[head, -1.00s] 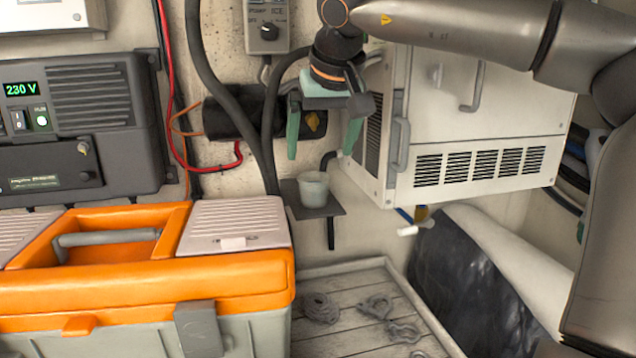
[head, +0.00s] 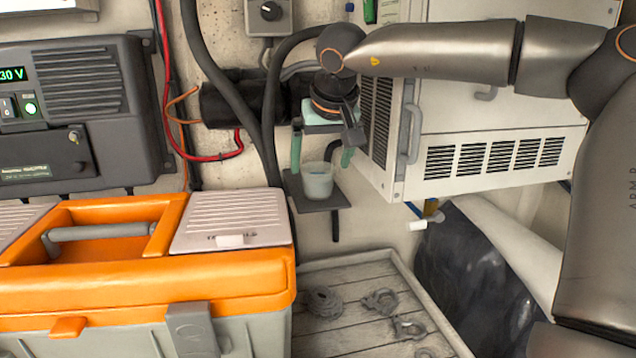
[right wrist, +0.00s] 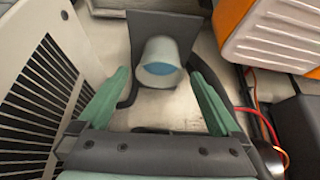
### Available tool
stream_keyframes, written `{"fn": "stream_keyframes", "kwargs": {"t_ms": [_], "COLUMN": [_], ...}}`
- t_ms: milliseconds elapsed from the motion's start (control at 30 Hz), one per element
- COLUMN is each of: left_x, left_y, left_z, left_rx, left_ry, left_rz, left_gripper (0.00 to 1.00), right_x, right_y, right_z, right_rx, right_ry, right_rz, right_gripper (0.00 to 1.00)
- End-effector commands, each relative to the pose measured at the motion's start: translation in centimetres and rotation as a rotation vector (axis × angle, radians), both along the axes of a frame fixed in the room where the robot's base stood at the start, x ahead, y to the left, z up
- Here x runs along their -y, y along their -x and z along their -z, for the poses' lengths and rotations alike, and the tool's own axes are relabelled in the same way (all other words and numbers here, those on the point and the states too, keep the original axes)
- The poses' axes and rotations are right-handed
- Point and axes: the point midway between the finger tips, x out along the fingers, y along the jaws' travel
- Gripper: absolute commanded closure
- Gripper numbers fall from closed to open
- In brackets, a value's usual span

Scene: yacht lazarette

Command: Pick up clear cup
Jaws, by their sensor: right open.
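The clear cup (head: 317,181) is a small, whitish, translucent cup standing upright on a small dark wall shelf (head: 335,201). In the right wrist view the cup (right wrist: 160,75) shows something blue inside its rim, and the shelf (right wrist: 165,25) is behind it. My right gripper (head: 321,162) is open, with its green fingers pointing down at either side of the cup's upper part in the head view. In the right wrist view the gripper (right wrist: 158,78) has the cup between its fingers, with gaps on both sides. My left gripper is not in view.
A white vented cabinet (head: 490,155) stands close right of the shelf. An orange and grey toolbox (head: 140,280) is at lower left. Dark hoses (head: 270,110) run down the wall beside the shelf. A slatted tray (head: 335,340) with grey hardware lies below.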

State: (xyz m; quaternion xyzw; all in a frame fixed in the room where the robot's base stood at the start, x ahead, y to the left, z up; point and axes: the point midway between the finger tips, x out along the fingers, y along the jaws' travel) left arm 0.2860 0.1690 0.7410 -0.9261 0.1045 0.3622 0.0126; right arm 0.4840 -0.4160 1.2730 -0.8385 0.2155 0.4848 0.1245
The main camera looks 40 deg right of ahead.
Motion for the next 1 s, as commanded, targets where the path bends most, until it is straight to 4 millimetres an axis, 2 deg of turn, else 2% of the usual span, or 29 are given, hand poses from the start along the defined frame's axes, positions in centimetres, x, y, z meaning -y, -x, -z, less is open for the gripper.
{"fn": "stream_keyframes", "kwargs": {"t_ms": [233, 567, 1000], "left_x": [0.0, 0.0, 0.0], "left_y": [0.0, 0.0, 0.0], "left_z": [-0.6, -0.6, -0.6], "left_rx": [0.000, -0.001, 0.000], "left_ry": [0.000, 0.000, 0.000], "left_rz": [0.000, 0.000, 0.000], "left_gripper": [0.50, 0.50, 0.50], "right_x": [1.1, 1.2, 1.2], "right_y": [-2.0, -2.2, -2.2], "right_z": [2.9, 3.5, 3.4], "right_rx": [-0.003, -0.001, -0.001], "right_ry": [-0.001, -0.001, -0.001], "right_rz": [0.001, 0.001, 0.001], "right_gripper": [0.00, 0.01, 0.51]}}
